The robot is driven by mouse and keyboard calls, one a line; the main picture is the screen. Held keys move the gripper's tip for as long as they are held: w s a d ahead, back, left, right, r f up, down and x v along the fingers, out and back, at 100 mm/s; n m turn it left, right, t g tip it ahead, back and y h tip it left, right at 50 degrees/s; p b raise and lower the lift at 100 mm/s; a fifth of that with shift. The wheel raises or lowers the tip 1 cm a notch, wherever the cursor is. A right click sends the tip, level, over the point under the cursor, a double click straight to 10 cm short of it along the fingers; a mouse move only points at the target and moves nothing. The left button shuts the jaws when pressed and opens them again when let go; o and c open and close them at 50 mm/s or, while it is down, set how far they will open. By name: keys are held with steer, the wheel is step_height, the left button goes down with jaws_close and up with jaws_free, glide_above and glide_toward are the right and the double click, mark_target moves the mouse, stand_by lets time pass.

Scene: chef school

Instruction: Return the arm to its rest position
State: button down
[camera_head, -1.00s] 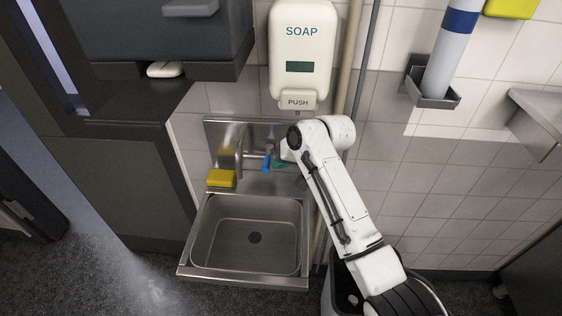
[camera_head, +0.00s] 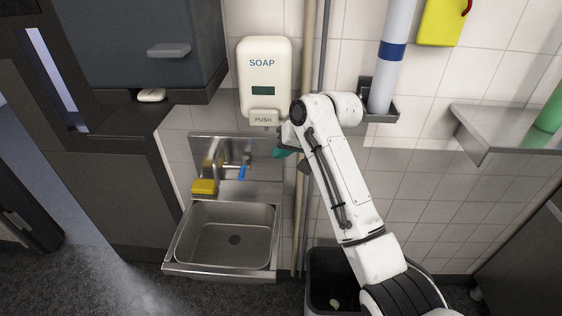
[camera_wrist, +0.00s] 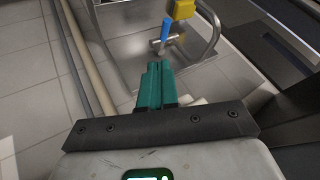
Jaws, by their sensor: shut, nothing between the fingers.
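My gripper (camera_wrist: 154,82) shows in the wrist view with its two green fingers side by side, shut and empty. In the head view my gripper (camera_head: 281,153) is a small green shape, partly hidden behind my white arm. It is below and right of the soap dispenser (camera_head: 264,82), in front of the tiled wall. The sink (camera_head: 222,270) lies below and left of it. The blue tap lever (camera_head: 244,170) is to its left, and the lever also shows just beyond the fingertips in the wrist view (camera_wrist: 167,29). My arm is bent, reaching up from the lower right.
A yellow sponge (camera_head: 204,187) sits on the sink's back ledge. A dark bin (camera_head: 322,262) stands under my arm. A wall holder (camera_head: 379,112) with a white and blue tube is close to my arm's elbow. A metal shelf (camera_head: 470,125) juts out at the right.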

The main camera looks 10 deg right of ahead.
steer(key=s+d+f+g+h+b, duration=0.1)
steer(key=s+d+f, duration=0.3)
steer(key=s+f, duration=0.7)
steer(key=s+d+f+g+h+b, duration=0.1)
steer(key=s+d+f+b, duration=0.15)
steer(key=s+f, duration=0.85)
steer(key=s+d+f+g+h, duration=0.1)
steer(key=s+d+f, duration=0.1)
steer(key=s, duration=0.7)
steer(key=s+d+f+g+h+b, duration=0.1)
steer(key=s+d, duration=0.4)
steer(key=s, duration=0.5)
steer(key=s+d+f+h+b, duration=0.1)
steer(key=s+d+f, duration=0.1)
steer(key=s, duration=0.7)
steer(key=shift+s+d+f+m+g+h, duration=0.15)
steer(key=shift+d+f+m+g+h, duration=0.2)
steer(key=shift+d, duration=0.35)
